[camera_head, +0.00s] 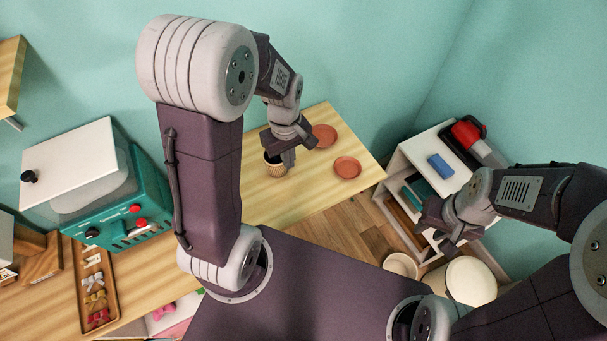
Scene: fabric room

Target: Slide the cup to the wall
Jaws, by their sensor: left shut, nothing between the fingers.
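The cup (273,169) is a small ribbed tan cup with a dark inside, standing upright on the wooden counter (262,203). My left gripper (288,158) is shut and empty, right at the cup's right side in the picture. It covers part of the cup's rim, and I cannot tell whether it touches. The teal wall (345,60) rises behind the counter. My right gripper (447,246) hangs away from the counter, in front of the white shelf; its finger opening is not clear.
Two terracotta saucers (347,167) (324,135) lie on the counter right of the cup. A teal appliance (140,205) and a wooden tray (88,275) are at the left. A white shelf (399,167) with a blue block (440,166) stands at the right.

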